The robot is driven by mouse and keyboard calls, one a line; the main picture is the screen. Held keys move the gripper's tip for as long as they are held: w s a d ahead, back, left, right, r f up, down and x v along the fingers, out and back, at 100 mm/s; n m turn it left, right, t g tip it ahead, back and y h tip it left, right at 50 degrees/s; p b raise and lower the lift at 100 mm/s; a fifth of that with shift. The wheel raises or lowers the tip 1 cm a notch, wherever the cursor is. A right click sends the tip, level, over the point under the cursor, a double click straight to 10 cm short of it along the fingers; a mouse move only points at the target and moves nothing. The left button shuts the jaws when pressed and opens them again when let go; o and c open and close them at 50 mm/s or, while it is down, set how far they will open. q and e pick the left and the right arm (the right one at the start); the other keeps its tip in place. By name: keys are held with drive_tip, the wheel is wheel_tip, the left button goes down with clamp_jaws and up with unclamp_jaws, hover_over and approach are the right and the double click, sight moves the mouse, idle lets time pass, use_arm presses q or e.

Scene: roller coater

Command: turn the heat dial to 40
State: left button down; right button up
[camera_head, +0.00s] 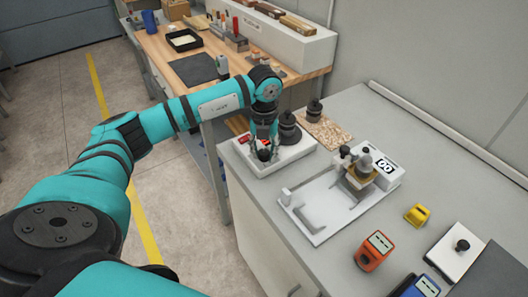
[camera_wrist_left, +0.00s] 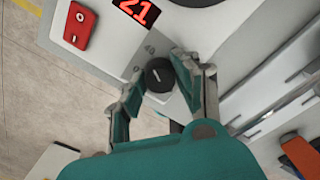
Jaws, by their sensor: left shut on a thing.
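The heat dial (camera_wrist_left: 159,75) is a round black knob with a white pointer line, on the sloping front of a white unit (camera_wrist_left: 230,25). A red-digit display (camera_wrist_left: 140,8) above it appears to read 21. My left gripper (camera_wrist_left: 158,82) has its fingers around the dial, one on each side, shut on it. In the head view my left gripper (camera_head: 264,150) reaches down at the front of the white unit (camera_head: 300,150), hiding most of the dial. My right gripper is in neither view.
A red rocker switch (camera_wrist_left: 80,25) sits left of the display. A white tray-like coater (camera_head: 325,208) with a small display stands right of the unit. An orange meter (camera_head: 374,250) and a yellow block (camera_head: 417,214) lie farther right. A wooden bench (camera_head: 150,45) stands behind.

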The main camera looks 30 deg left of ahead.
sight(264, 152)
use_arm(q)
drive_tip(key=shift+w+r, duration=0.1)
drive_tip(key=shift+r, duration=0.05)
drive_tip(key=c, duration=0.9)
unclamp_jaws()
drive_tip(key=shift+c, duration=0.2)
wheel_tip(264, 152, up, 12)
